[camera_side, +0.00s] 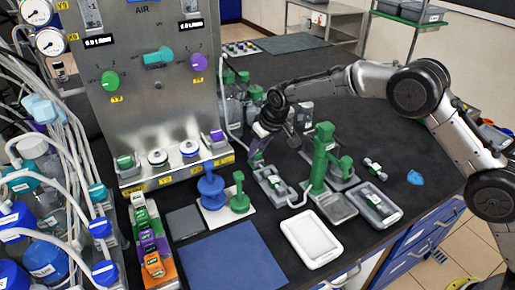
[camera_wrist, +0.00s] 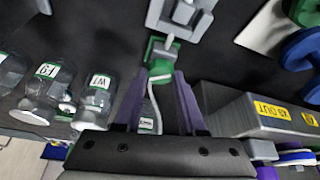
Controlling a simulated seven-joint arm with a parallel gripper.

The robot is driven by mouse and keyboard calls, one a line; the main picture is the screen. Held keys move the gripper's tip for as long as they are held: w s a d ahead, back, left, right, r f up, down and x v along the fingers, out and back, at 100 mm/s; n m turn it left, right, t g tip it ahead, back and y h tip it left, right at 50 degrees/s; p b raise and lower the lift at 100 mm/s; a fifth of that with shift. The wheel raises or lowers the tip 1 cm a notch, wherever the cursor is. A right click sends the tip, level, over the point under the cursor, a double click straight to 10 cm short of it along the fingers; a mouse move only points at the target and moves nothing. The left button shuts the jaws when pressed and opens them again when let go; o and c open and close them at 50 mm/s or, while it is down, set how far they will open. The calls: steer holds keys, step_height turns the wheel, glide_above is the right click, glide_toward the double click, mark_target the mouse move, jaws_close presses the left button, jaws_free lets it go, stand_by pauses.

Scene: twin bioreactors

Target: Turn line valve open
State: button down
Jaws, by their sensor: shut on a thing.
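My gripper (camera_wrist: 160,80) has purple fingers and is shut on a small green block (camera_wrist: 161,52) at the fingertips in the wrist view. This block looks like the line valve. A short pale grey stub shows on top of it, and a clear tube runs back from it between the fingers. I cannot tell how far the valve is turned. In the side view my gripper (camera_side: 257,156) is low over the black bench, right of the steel panel, and the green block is hard to make out there.
Bottles (camera_wrist: 96,95) stand left of the fingers in the wrist view. The steel panel (camera_side: 150,110) is left in the side view. A green stand (camera_side: 322,160), a grey tray (camera_side: 273,184) and a white tray (camera_side: 311,239) are near. The bench by the blue mat (camera_side: 225,262) is partly clear.

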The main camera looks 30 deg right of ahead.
steer(key=n+y, duration=0.1)
steer(key=n, duration=0.1)
steer(key=n+g, duration=0.1)
steer(key=n, duration=0.2)
steer(key=shift+w+d+f+n+y, duration=0.1)
steer(key=shift+d+n+y, duration=0.1)
steer(key=shift+n+y, duration=0.15)
steer(key=n, duration=0.2)
steer(key=n+g+y, duration=0.1)
steer(key=n, duration=0.1)
steer(key=shift+w+d+n+g, duration=0.1)
steer(key=shift+n+g, duration=0.2)
steer(key=shift+n, duration=0.35)
steer(key=c, duration=0.5)
jaws_free()
steer(key=v, duration=1.4)
steer(key=shift+d, duration=0.15)
steer(key=shift+w+f, duration=0.1)
